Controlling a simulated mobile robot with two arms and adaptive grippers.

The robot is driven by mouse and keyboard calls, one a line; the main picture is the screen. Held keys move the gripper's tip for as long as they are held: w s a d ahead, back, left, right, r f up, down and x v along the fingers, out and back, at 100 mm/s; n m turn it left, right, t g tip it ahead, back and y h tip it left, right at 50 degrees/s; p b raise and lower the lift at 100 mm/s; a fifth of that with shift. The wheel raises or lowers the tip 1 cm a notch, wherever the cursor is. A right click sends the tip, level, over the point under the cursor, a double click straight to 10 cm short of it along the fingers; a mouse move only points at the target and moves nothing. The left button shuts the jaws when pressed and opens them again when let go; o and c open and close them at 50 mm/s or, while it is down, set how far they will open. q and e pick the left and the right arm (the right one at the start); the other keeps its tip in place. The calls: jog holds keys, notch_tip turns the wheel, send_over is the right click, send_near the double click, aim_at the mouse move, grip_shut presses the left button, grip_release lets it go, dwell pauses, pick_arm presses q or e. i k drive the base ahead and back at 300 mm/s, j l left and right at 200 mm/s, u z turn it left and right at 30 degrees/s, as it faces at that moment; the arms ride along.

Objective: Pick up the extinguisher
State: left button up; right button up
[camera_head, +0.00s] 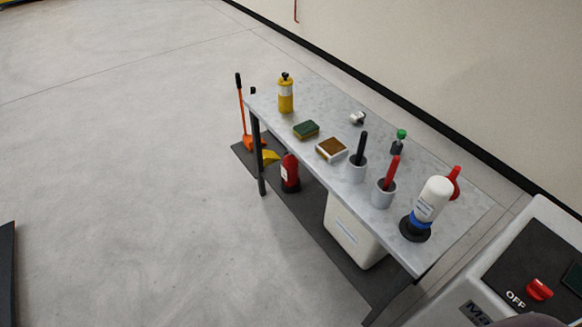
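The red extinguisher (289,174) stands upright on the dark mat under the grey table, near the table's left front leg. It has a white label on its side, and its top is close below the table's front edge. Neither of my grippers can be made out in the head view. Nothing is seen holding the extinguisher.
The grey table (424,177) carries a yellow bottle (286,96), a sponge (306,129), cups with tools and a white bottle (431,204). A white bin (350,232) stands underneath. A machine (540,265) is at right. The floor (130,180) at left is clear.

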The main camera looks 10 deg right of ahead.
aim_at(289, 170)
jog(key=i+j+z, duration=0.25)
jog(key=z, duration=0.15)
jog(key=i+j+z, duration=0.2)
jog(key=j+z, duration=0.25)
jog(key=j, duration=0.05)
